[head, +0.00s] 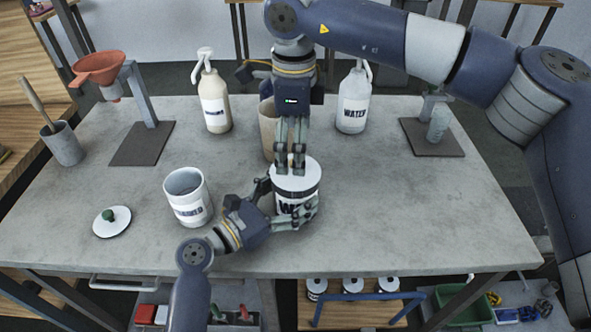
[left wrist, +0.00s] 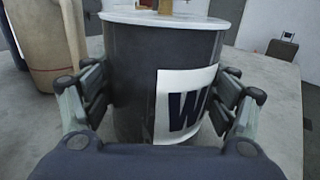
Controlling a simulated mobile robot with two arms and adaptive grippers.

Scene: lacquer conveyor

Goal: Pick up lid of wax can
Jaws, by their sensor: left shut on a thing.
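The wax can (head: 291,202), a dark can with a white label starting with "W", stands upright on the table. Its white lid (head: 311,175) sits on top with a tan knob; the lid's rim also shows in the left wrist view (left wrist: 135,18). My left gripper (head: 290,205) is shut around the can's body, one finger on each side, as the left wrist view (left wrist: 160,100) shows. My right gripper (head: 291,163) points straight down over the lid, its fingers close together around the knob. Whether they grip the knob is unclear.
An open white can (head: 187,200) stands to the left, with a loose green-knobbed lid (head: 111,221) beside it. A beige cup (head: 268,130) stands just behind the wax can. The table's right side (head: 430,210) is clear.

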